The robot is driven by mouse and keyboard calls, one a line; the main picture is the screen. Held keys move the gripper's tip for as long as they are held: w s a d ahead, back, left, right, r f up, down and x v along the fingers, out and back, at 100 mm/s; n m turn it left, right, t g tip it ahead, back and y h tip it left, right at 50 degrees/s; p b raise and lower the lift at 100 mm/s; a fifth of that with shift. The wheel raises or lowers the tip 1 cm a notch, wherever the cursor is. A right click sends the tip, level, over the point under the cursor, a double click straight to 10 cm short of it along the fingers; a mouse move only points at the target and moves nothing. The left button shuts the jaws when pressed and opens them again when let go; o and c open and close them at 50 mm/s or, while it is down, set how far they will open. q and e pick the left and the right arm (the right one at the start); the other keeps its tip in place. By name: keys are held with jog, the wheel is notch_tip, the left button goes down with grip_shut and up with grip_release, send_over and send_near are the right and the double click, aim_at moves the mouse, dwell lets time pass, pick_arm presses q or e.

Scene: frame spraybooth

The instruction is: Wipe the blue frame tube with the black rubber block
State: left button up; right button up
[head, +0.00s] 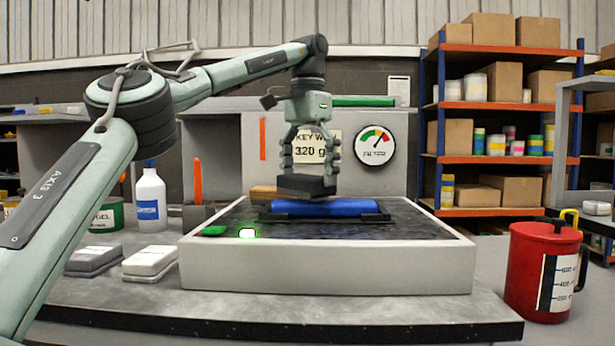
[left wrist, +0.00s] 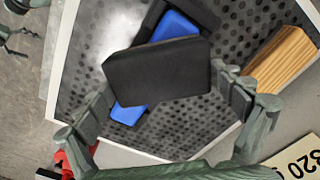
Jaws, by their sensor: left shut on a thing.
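The blue frame tube (head: 325,208) lies in a dark cradle inside the white-walled booth tray (head: 330,268) in the head view. My left gripper (head: 309,172) is above the tube's left half, pointing down. It is shut on the black rubber block (head: 306,186), which is held just over the tube; I cannot tell whether they touch. In the left wrist view the block (left wrist: 158,72) sits between the fingers and covers the middle of the blue tube (left wrist: 176,25), whose two ends show on either side. My right gripper is not in view.
A green piece (head: 215,230) and a lit white-green spot (head: 247,233) are at the tray's front left. A wooden block (left wrist: 280,60) is on the perforated bed. Grey-white blocks (head: 150,262) and a white bottle (head: 151,200) stand left; a red can (head: 543,270) stands right.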

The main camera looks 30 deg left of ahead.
aim_at(335, 200)
pick_arm(q)
jog(key=shift+f+b, duration=0.55)
jog(key=shift+f, duration=0.05)
jog(key=shift+r, duration=0.1)
jog(key=shift+w+d+r, duration=0.1)
jog(key=shift+w+d, duration=0.35)
jog(key=shift+d, duration=0.3)
jog(key=shift+w+d, duration=0.45)
jog(key=shift+d, duration=0.3)
jog(key=shift+w+d, duration=0.5)
jog(key=shift+d, duration=0.25)
jog(key=shift+w+d, duration=0.45)
jog(key=shift+d, duration=0.3)
jog(key=shift+s+a+f+b, duration=0.3)
jog(key=shift+s+a+b, duration=0.15)
jog(key=shift+a+b, duration=0.25)
jog(key=shift+s+a, duration=0.5)
jog(key=shift+a, duration=0.3)
jog(key=shift+s+a, duration=0.45)
jog(key=shift+a, duration=0.35)
jog(key=shift+s+a, duration=0.5)
jog(key=shift+a, duration=0.3)
jog(key=shift+r, duration=0.1)
notch_tip(335, 200, up, 6)
jog(key=p, duration=0.6)
jog(key=shift+d, duration=0.1)
